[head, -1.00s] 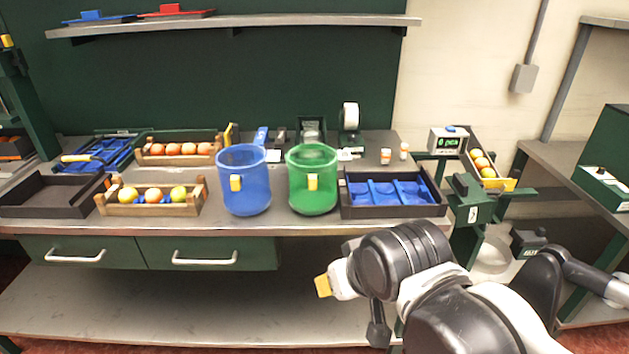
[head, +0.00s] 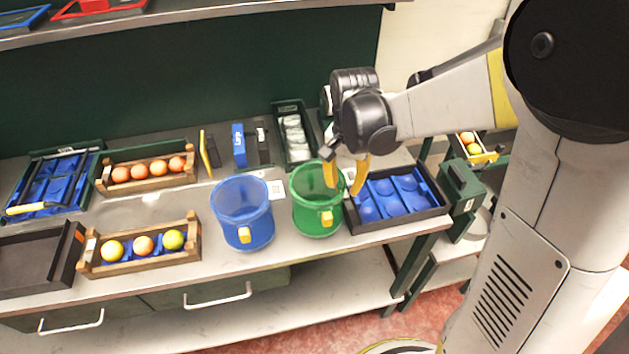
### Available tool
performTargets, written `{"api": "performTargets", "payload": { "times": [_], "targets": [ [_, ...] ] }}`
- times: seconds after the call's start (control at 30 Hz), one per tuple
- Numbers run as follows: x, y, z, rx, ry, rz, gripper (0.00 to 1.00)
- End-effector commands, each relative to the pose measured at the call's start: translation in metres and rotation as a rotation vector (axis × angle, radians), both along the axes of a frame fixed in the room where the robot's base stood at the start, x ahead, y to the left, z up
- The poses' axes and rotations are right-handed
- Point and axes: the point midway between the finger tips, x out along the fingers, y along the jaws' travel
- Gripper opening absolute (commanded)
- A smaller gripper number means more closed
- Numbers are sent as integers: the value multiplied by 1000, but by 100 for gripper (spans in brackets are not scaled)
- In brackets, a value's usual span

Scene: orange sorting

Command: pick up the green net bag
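The green net bag (head: 311,213) looks like a round, see-through green tub with a yellow tab on its front. It stands upright on the workbench between a similar blue net bag (head: 236,224) and a black tray with blue inserts. My gripper (head: 346,190) points down at the green bag's right side, its two yellow fingers spread apart. In the picture one finger overlaps the bag's right rim and the other is to the right, over the tray's edge. I cannot tell whether either finger touches the bag. Nothing is visible between the fingers.
The black tray with blue inserts (head: 434,206) sits close on the right. Wooden crates of fruit stand at left, one in front (head: 188,256) and one behind (head: 104,189). A box of clear packets (head: 279,108) is behind the green bag. A shelf (head: 190,14) overhangs the back.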

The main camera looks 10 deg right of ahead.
Motion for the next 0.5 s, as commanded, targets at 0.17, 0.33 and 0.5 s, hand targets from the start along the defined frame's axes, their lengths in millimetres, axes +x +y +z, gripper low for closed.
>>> {"api": "performTargets", "payload": {
  "times": [0.17, 0.33, 0.5],
  "targets": [
    [0, 0, -29, 0, -1, 1, 31],
    [1, 0, -43, 0, -1, 2, 31],
    [3, 0, -71, 0, -2, 2, 31]
  ]
}}
